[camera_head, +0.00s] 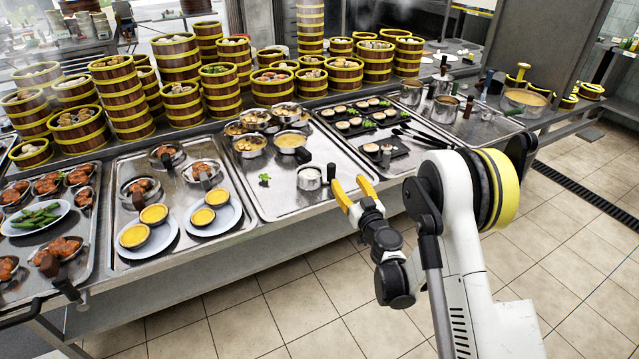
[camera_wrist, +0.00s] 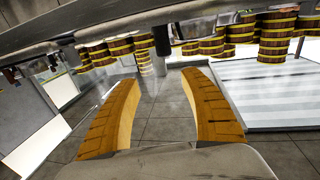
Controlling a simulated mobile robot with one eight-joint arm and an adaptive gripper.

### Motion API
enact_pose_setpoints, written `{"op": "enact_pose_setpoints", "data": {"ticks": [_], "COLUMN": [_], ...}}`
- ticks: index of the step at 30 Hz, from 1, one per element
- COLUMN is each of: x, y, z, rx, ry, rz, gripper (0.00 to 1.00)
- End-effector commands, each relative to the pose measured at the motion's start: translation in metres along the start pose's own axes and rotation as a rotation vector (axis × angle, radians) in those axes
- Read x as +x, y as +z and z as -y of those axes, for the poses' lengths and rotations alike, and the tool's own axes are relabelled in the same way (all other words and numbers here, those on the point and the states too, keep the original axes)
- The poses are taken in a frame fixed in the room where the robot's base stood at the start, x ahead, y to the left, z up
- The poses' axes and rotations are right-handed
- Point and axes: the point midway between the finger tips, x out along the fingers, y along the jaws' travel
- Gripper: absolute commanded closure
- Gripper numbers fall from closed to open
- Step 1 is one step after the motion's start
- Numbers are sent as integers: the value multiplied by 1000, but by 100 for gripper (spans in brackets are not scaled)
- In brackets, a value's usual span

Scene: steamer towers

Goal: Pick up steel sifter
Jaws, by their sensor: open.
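A small round steel vessel (camera_head: 309,179) with a dark handle (camera_head: 331,172), which looks like the steel sifter, stands near the front edge of a steel tray on the counter. My gripper (camera_head: 352,186) is open and empty, its yellow fingers just right of the handle and apart from it. In the wrist view my gripper (camera_wrist: 160,78) shows both fingers spread wide. A dark handle-like piece (camera_wrist: 161,40) shows beyond the gap between them, by the counter edge. Whether it belongs to the sifter I cannot tell.
Steel bowls (camera_head: 250,145) and a green garnish (camera_head: 265,178) lie left and behind. Black trays of small dishes (camera_head: 352,117) and black utensils (camera_head: 420,134) are behind to the right. Tall steamer towers (camera_head: 220,91) line the back. The floor before the counter is clear.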

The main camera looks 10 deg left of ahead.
Motion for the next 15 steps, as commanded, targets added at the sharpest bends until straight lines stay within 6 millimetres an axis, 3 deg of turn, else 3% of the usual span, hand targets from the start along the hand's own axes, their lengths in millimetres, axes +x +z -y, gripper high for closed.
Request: {"op": "enact_pose_setpoints", "data": {"ticks": [4, 10, 15], "x": [8, 41, 57], "y": [16, 17, 16], "z": [9, 10, 10], "rx": [1, 1, 1], "ry": [-26, -27, -25], "rz": [7, 7, 7], "gripper": [48, 48, 48]}}
